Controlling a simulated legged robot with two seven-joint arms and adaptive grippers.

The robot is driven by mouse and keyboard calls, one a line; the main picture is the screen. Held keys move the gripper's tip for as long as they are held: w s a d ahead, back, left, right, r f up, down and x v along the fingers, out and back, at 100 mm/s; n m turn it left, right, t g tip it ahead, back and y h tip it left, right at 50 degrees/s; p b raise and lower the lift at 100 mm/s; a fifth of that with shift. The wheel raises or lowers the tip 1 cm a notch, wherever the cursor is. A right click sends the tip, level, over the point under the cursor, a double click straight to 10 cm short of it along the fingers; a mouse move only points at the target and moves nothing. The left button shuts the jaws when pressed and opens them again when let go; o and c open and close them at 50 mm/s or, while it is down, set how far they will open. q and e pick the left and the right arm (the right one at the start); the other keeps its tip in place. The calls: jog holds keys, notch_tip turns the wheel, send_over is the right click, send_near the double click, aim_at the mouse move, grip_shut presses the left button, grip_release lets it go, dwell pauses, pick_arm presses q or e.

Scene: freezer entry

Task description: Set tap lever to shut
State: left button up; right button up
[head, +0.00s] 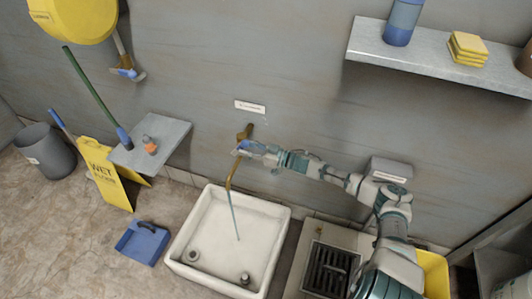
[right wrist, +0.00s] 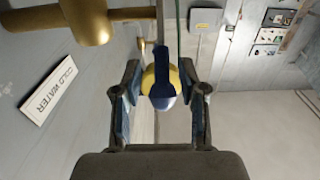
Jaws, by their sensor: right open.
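A brass tap (head: 230,177) comes from the wall above a white sink. A thin blue stream of water (head: 235,215) runs from its spout into the sink (head: 187,225). My right gripper (head: 248,148) is at the tap's upper part and hides some of it. In the right wrist view, my right gripper (right wrist: 162,100) is open, with one finger on each side of the dark blue tap lever (right wrist: 162,78). Gaps show between the fingers and the lever. A yellow and pale round part shows behind the lever. My left gripper is not in view.
A "COLD WATER" label (right wrist: 48,90) is on the wall beside the brass pipe (right wrist: 88,18). A small shelf (head: 172,140) is left of the tap; a long shelf (head: 375,50) is at upper right. A floor grate (head: 328,268) lies right of the sink.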

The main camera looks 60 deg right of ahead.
jog(key=v, duration=1)
jog(key=shift+d, duration=0.2)
jog(key=shift+s, duration=0.15)
